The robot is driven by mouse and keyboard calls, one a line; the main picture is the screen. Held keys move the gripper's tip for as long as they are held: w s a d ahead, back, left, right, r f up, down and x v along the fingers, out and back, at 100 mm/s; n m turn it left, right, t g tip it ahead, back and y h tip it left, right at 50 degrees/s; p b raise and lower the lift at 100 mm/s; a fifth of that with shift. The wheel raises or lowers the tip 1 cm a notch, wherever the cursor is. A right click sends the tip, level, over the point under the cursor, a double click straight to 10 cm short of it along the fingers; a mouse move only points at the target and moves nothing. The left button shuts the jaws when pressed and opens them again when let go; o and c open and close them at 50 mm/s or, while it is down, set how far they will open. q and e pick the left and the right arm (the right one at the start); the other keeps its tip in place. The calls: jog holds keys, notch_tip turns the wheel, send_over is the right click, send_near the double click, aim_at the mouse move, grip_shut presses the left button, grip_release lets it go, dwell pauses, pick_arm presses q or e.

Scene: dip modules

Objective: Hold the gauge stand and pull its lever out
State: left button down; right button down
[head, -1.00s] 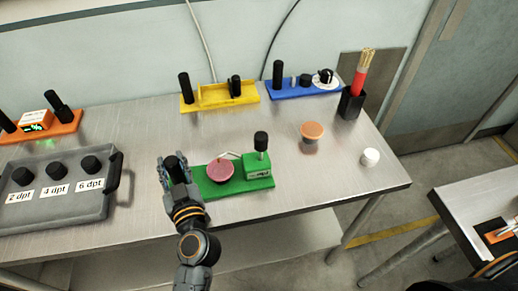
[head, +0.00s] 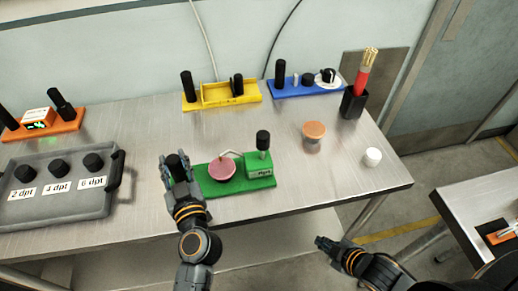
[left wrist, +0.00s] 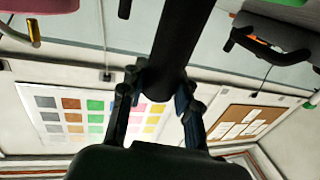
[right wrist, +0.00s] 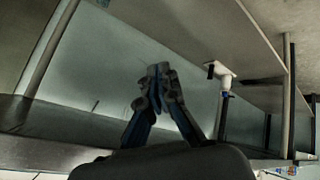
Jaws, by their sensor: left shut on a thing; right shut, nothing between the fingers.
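The green gauge stand (head: 240,186) sits near the front edge of the table in the head view. It carries a pink round disc (head: 222,170), a thin pale bent arm above the disc, and a black-knobbed lever (head: 263,141) upright on its right block. My left gripper (head: 176,163) is shut on the black post at the stand's left end; that black post (left wrist: 180,35) also fills the upper middle of the left wrist view. My right gripper (head: 323,243) is shut and empty, in front of the table and below its edge; its fingertips (right wrist: 158,75) touch in the right wrist view.
A grey tray (head: 50,212) with black knobs stands at the left. Yellow (head: 228,105) and blue (head: 300,93) stands are at the back. An orange-topped piece (head: 314,131), a white cap (head: 372,157) and a black cup (head: 352,103) stand right of the green stand.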

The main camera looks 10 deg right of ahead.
aim_at(263, 147)
jog(key=w+a+r+n+t+y, duration=0.1)
jog(key=a+r+n, duration=0.1)
jog(key=r, duration=0.3)
jog(key=w+a+r+n+t+y, duration=0.1)
jog(key=w+a+r+n, duration=0.1)
jog(key=r, duration=0.4)
jog(key=w+a+r+n+t+y, duration=0.1)
jog(key=a+r+n+t+y, duration=0.1)
jog(key=a+r, duration=0.3)
jog(key=shift+w+a+r+n, duration=0.15)
jog(key=shift+a+r+n, duration=0.2)
jog(key=shift+r+n, duration=0.4)
jog(key=w+a+r+n+t+y, duration=0.2)
jog(key=a+r+n+t+y, duration=0.1)
jog(key=r+n, duration=0.3)
notch_tip(263, 147, up, 2)
jog(key=shift+w+a+r, duration=0.15)
jog(key=shift+w+a, duration=0.15)
jog(key=shift+w, duration=0.1)
jog(key=shift+w+a, duration=0.1)
jog(key=shift+w, duration=0.05)
jog(key=x, duration=1)
jog(key=d, duration=0.4)
jog(key=shift+w, duration=0.3)
